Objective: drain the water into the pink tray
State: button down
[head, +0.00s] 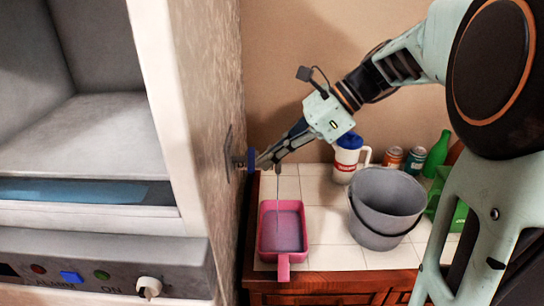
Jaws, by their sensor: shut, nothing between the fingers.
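The pink tray (282,258) sits on the white tiled counter top, its handle towards me. Greyish-blue water (283,230) lies in it. A blue valve handle (251,158) sticks out from the side wall of the large white unit. My gripper (262,162) is shut and empty, its fingertips right at the blue handle. I cannot tell whether they touch it.
A grey bucket (388,205) stands right of the tray. Behind it are a white jug with a blue lid (347,158), cans (393,157) and a green bottle (437,152). The white unit (170,100) with its control panel (100,268) fills the left. Bare tiles (325,230) lie between tray and bucket.

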jog(key=shift+s+a+p, duration=0.15)
jog(key=shift+a+p, duration=0.45)
jog(key=shift+a, duration=0.05)
